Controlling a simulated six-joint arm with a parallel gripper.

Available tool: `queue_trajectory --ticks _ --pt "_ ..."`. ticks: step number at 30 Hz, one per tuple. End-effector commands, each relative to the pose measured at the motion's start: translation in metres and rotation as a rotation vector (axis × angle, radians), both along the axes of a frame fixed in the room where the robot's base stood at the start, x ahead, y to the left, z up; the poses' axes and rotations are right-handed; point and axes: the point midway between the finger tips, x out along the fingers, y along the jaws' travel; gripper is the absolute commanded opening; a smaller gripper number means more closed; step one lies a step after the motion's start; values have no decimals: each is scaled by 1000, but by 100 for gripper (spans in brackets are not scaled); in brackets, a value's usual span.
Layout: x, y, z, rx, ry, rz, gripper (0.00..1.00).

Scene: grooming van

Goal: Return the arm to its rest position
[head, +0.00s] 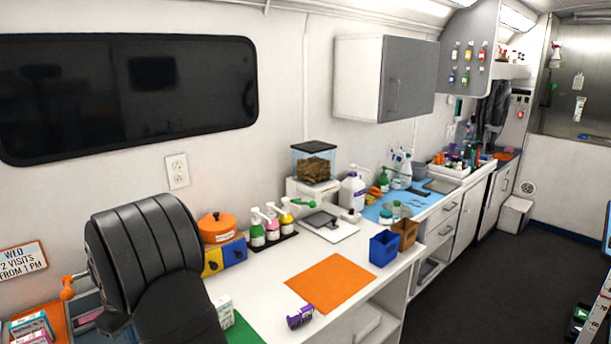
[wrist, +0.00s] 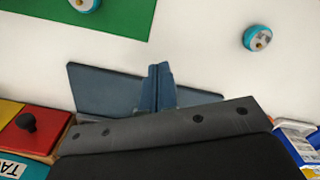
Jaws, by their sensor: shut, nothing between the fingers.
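In the wrist view, my gripper (wrist: 158,72) is shut, with its fingers together and nothing held between them. It points over a pale surface (wrist: 200,35). A flat blue-grey piece (wrist: 95,88) shows behind and beside the fingers; I cannot tell what it is. The dark body of the wrist fills the bottom of this view. In the head view I cannot make out my gripper's fingers. A large black ribbed shape stands at the lower left there and hides part of the counter.
The white counter holds an orange mat (head: 330,283), a purple item (head: 300,317), a blue bin (head: 383,248) and pump bottles (head: 272,225). In the wrist view are a green mat (wrist: 90,15), two turquoise round items (wrist: 257,38) and a red block (wrist: 25,130).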

Motion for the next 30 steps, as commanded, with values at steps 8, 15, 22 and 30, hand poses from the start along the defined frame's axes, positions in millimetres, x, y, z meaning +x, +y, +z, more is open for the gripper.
queue_trajectory --ticks 8,15,22,30 --pt "-7 -7 31 2 -1 0 0" --pt "-8 -8 44 0 -1 0 0" --pt "-8 -8 44 -1 -1 0 0" --pt "-8 -8 30 -3 3 1 0"
